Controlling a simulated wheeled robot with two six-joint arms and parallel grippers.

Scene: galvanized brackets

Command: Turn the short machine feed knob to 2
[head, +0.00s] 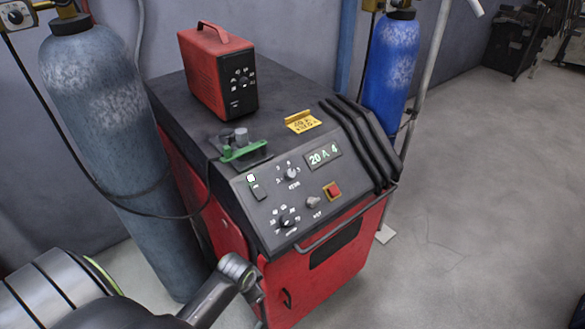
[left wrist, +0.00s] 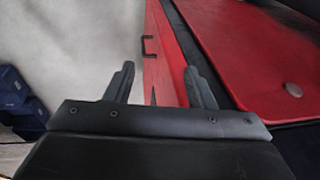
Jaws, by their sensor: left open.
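The red machine (head: 325,272) stands upright with a sloped dark control panel (head: 262,208). The panel carries an upper dial knob (head: 291,174), a lower black dial knob (head: 287,221) and a small grey knob (head: 313,202). A smaller red box (head: 205,75) on top has its own black dial knob (head: 243,82). The labels are too small to read, so I cannot tell which knob is the feed knob or its setting. My left gripper (left wrist: 159,85) is open and empty, low beside the red machine, apart from the knobs. My right gripper is out of view.
A green clamp (head: 241,150) and a yellow sign (head: 303,122) sit on the machine top. A grey cylinder (head: 100,130) stands left, a blue cylinder (head: 391,65) behind. A front rail (head: 345,222) crosses below the panel. The floor at right (head: 480,200) is clear.

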